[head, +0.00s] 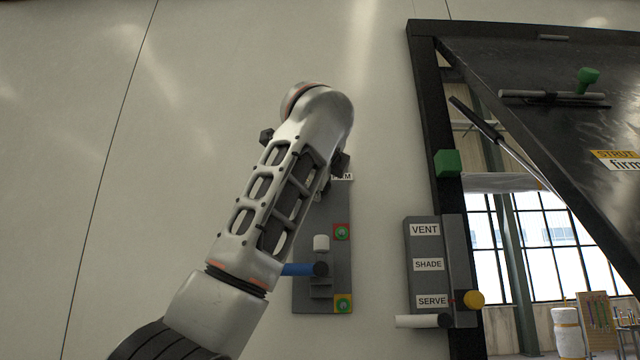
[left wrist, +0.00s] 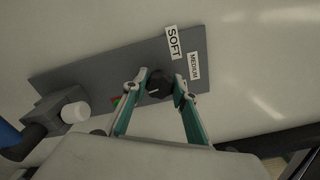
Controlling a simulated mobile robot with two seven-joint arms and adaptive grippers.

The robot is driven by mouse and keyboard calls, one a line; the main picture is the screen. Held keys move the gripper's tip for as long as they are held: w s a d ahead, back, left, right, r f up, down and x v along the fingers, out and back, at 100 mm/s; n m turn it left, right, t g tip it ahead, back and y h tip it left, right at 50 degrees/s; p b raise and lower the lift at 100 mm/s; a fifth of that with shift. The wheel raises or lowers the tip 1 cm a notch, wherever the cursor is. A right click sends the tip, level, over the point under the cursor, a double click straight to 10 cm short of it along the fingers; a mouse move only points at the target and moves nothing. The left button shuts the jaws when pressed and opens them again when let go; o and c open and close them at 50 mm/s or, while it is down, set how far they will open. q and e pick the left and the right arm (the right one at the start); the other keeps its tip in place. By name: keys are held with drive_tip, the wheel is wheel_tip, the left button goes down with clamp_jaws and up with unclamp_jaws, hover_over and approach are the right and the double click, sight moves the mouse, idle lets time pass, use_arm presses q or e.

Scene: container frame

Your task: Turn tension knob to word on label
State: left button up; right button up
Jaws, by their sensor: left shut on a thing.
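The black round tension knob (left wrist: 158,86) sits on a grey panel (left wrist: 90,72) on the wall, with a short pale mark on its face. My left gripper (left wrist: 160,90) has its two fingers on either side of the knob, shut on it. In the left wrist view, labels SOFT (left wrist: 173,42) and MEDIUM (left wrist: 194,66) stand beside the knob. The pale mark does not clearly point at either word. In the head view, my arm hides the knob and most of the labels. A label at right (head: 624,160) reads STRUT firm. My right gripper is not in view.
A blue handle (head: 298,269), a white cylinder (head: 321,242) and red and yellow plates with green buttons are on the panel's lower part. To the right, a grey box (head: 423,265) bears VENT, SHADE and SERVE beside a black-framed opening (head: 424,100) with a propped hatch.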

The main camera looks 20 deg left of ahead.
use_arm(q)
drive_tip(key=shift+m, duration=0.5)
drive_tip(key=shift+f, duration=0.1)
drive_tip(key=o, duration=1.1)
drive_tip(key=shift+d, duration=0.1)
drive_tip(key=shift+s, duration=0.1)
drive_tip(key=v, duration=0.7)
drive_tip(key=shift+s, duration=0.15)
drive_tip(key=shift+d, duration=0.1)
